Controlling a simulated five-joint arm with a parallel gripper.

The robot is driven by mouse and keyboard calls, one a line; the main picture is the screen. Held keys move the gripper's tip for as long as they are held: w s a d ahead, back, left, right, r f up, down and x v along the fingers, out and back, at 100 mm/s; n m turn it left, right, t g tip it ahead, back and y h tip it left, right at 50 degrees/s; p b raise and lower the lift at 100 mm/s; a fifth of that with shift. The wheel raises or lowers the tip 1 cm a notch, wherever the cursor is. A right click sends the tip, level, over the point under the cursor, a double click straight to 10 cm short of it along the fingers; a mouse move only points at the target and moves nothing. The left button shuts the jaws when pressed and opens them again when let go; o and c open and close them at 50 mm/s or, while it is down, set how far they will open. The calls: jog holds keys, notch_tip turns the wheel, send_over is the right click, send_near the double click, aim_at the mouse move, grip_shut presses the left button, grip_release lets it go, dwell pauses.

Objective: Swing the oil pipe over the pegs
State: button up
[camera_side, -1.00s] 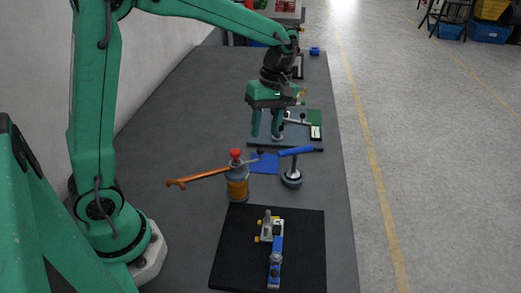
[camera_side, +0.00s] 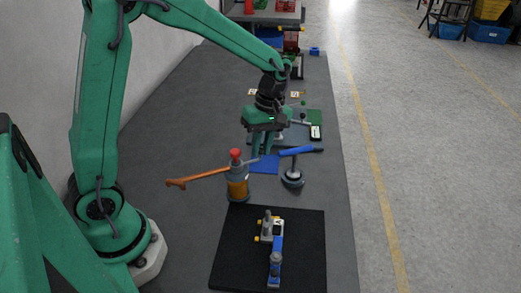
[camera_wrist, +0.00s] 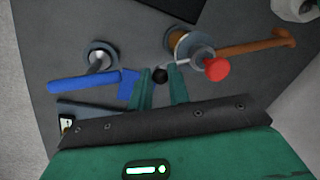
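The orange-copper oil pipe (camera_side: 200,177) reaches left from the top of a red-capped canister (camera_side: 237,187). In the wrist view the pipe (camera_wrist: 255,46) points right. A short lever on the canister's other side ends in a black ball knob (camera_wrist: 160,74). My gripper (camera_side: 262,151) points down above this knob. In the wrist view my gripper (camera_wrist: 160,70) has its fingers apart, with the knob between the tips. I cannot tell whether they touch it. In the side view the fingers hide the knob. I cannot make out clear pegs.
A blue-handled post (camera_side: 292,172) stands right of the canister, close to my gripper. A blue and white fixture with yellow knobs (camera_side: 275,245) sits on a black mat (camera_side: 308,255) in front. A plate with a green block (camera_side: 314,118) lies behind. The bench's left side is clear.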

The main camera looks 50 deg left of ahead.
grip_shut()
jog(key=shift+a, duration=0.1)
jog(key=shift+s+a+n, duration=0.1)
jog(key=shift+a+n, duration=0.75)
jog(key=shift+n, duration=0.6)
jog(key=shift+s+a+n, duration=0.1)
jog(key=shift+a+n, duration=0.7)
jog(key=shift+n, duration=0.7)
jog(key=shift+s+a+n, duration=0.1)
jog(key=shift+a+n, duration=0.75)
jog(key=shift+n, duration=0.6)
jog(key=o, duration=0.6)
grip_release()
jog(key=shift+c, duration=0.2)
